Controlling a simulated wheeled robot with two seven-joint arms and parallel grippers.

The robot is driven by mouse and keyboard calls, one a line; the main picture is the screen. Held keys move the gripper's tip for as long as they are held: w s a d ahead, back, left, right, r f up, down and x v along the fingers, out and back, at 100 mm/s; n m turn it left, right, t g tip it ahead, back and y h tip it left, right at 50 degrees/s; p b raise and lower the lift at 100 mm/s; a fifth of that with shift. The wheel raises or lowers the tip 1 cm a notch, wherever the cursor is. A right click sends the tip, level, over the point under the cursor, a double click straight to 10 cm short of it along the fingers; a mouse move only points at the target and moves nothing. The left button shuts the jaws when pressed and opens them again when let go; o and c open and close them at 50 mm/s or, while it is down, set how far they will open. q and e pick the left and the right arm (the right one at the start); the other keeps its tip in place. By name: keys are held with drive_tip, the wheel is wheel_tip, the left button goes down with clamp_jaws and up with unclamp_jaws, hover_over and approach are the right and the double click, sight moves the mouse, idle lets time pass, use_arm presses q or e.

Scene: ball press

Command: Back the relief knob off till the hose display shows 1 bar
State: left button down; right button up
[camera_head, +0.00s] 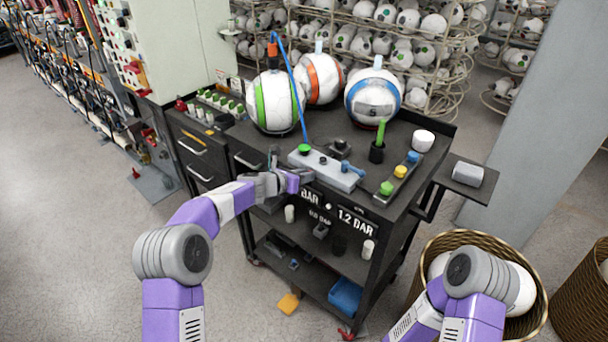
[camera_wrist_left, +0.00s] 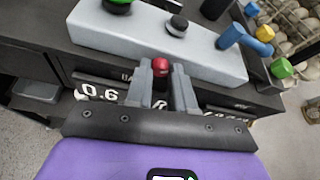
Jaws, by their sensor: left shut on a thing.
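The relief knob seems to be the small red knob (camera_wrist_left: 160,66) on the front of the grey pressure block (camera_wrist_left: 140,30). My left gripper (camera_wrist_left: 160,82) is shut on it, one finger on each side. In the head view the left gripper (camera_head: 303,176) is at the block's front left and hides the knob. Black display panels (camera_head: 355,224) lie below the block. One reads 1.2 BAR; the left one shows 0.6 in the wrist view, partly covered by my fingers. I cannot tell which is the hose display. My right gripper is out of view.
A blue hose (camera_head: 293,80) runs from the block's green fitting to the green-striped ball (camera_head: 275,102). Orange-striped and blue-striped balls stand behind. A blue lever (camera_head: 352,168) and a button strip (camera_head: 400,172) are to the right. A basket (camera_head: 535,255) stands right of the cart.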

use_arm(q)
drive_tip(key=c, duration=1.2)
unclamp_jaws()
drive_tip(key=shift+c, duration=0.2)
drive_tip(key=shift+s+a, duration=0.1)
drive_tip(key=v, duration=0.7)
drive_tip(key=shift+s+b, duration=0.15)
drive_tip(key=shift+b, duration=0.2)
drive_tip(key=shift+o, duration=0.3)
drive_tip(key=shift+r, duration=0.1)
